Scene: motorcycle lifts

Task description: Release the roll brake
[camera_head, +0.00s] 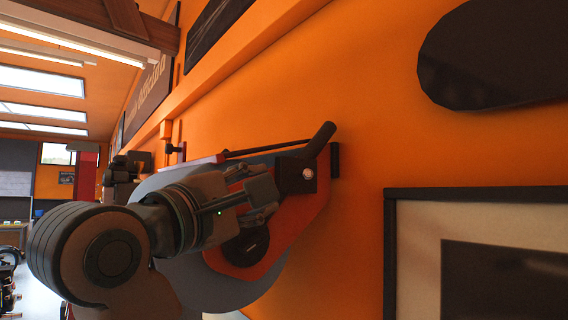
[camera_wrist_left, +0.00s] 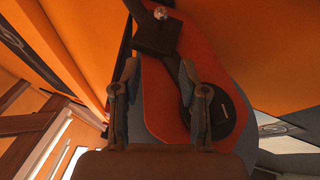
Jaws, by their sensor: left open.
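The roll brake is mounted on the orange wall. It has a dark lever (camera_head: 322,139) tilted up to the right, a black block (camera_head: 297,177) with a silver bolt, and a red-orange plate (camera_head: 303,212) in front of a large grey disc (camera_head: 215,292). My left gripper (camera_head: 268,187) reaches in from the left, just left of the black block, and hides part of the plate. In the left wrist view my left gripper (camera_wrist_left: 158,68) is open, with the black block (camera_wrist_left: 157,37) beyond and between its fingertips. Contact cannot be told. My right gripper is not in view.
A round black hub (camera_head: 246,247) sits on the plate below my gripper. A thin dark rod (camera_head: 265,148) runs left from the lever. A framed picture (camera_head: 390,255) hangs at the right, with a dark rounded panel (camera_head: 490,55) above. The wall between is bare.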

